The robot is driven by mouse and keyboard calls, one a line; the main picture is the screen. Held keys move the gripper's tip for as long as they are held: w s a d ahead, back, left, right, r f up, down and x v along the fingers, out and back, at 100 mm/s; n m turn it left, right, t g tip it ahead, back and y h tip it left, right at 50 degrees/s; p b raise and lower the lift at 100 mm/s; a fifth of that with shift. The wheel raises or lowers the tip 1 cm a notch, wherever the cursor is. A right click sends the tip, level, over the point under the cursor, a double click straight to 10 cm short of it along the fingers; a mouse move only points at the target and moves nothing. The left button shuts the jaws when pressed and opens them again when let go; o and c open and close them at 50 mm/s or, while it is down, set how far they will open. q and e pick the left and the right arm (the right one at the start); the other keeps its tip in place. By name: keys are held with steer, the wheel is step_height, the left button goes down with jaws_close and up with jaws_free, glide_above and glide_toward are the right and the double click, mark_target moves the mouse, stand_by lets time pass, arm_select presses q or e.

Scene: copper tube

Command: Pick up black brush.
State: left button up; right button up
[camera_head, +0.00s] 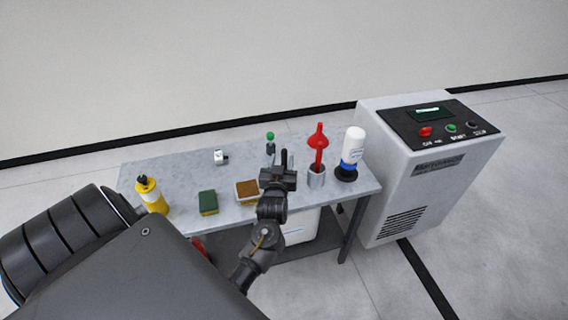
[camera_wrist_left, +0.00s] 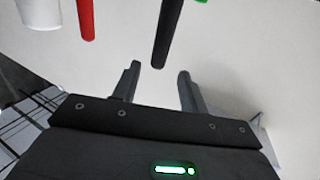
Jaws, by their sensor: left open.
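My left gripper (camera_head: 278,172) is over the table's front half in the head view, its fingers pointing away toward the back. In the left wrist view the gripper (camera_wrist_left: 160,72) is open, with two dark fingers apart and nothing between them that I can see held. The black brush (camera_wrist_left: 169,32) shows there as a dark slim handle coming from the top edge. Its end is just ahead of the gap between the fingertips. In the head view the brush (camera_head: 284,157) seems to be a thin dark upright shape beside the fingers, partly hidden. My right gripper is out of view.
A green-topped object (camera_head: 270,136) is just behind. Sponges (camera_head: 208,202) and a yellow bottle (camera_head: 152,198) stand left. A grey machine (camera_head: 420,165) adjoins the table (camera_head: 180,172).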

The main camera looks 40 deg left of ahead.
mark_target(284, 153)
arm_select(q)
steer(key=shift+w+r, duration=0.15)
steer(key=p+x, duration=0.2)
steer(key=x, duration=0.2)
steer(key=shift+w, duration=0.35)
steer(key=shift+w+a+f, duration=0.2)
steer(key=shift+f, duration=0.05)
jaws_close()
